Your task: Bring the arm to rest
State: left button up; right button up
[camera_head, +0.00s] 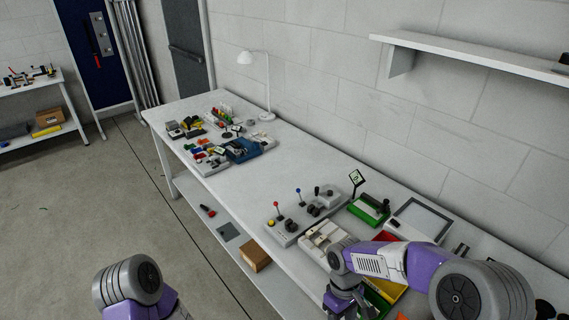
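My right arm (385,262) reaches in from the lower right over the near part of the white workbench (215,187). My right gripper (343,303) points down at the bottom edge of the picture, over or beside the bench's front edge. Its fingertips are cut off or too dark to read. My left arm (135,285) shows only as a rounded joint and purple link at the bottom left, over the floor. The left gripper is out of the picture.
A grey control box (290,225) with joysticks, a white device (325,240), a green box (369,208) and a grey-framed panel (420,219) lie near my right arm. A lamp (268,114) and small parts stand farther back. A wall shelf (470,55) overhangs right. The bench's middle is clear.

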jog(key=s+a+f+m+t+y, duration=0.2)
jog(key=s+f+m, duration=0.3)
jog(key=f, duration=0.5)
jog(key=s+a+f+m+t+y, duration=0.1)
jog(key=s+a+f+m+y, duration=0.1)
jog(key=f, duration=0.8)
jog(key=s+a+m, duration=0.1)
jog(key=s+m, duration=0.1)
jog(key=s, duration=0.1)
jog(key=shift+s+f+m+t+y, duration=0.3)
jog(key=shift+s+f+m+t, duration=0.1)
